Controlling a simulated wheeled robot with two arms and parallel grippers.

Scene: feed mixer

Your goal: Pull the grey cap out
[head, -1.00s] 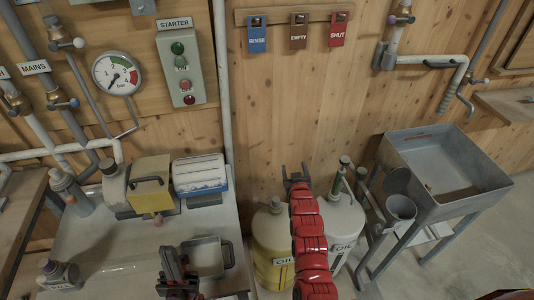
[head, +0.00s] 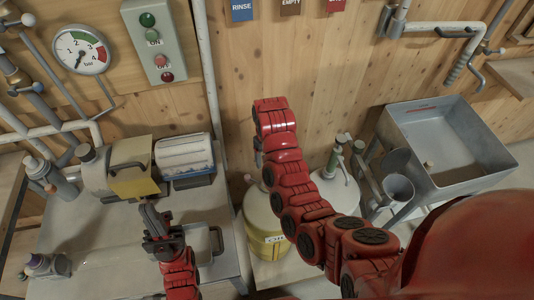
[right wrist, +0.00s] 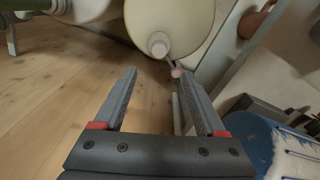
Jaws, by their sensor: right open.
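The grey cap (right wrist: 159,45) is small and round and sits on a cream can (right wrist: 185,20) in the right wrist view. My right gripper (right wrist: 159,73) is open, with nothing between its fingers. The cap shows beyond the fingertips, roughly midway between them and apart from them.
A second can (head: 340,190) with a green pump stands right of my arm. The worktable (head: 100,238) holds a yellow-fronted machine (head: 133,172) and a blue-white box (head: 185,160). A grey sink (head: 440,140) stands right.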

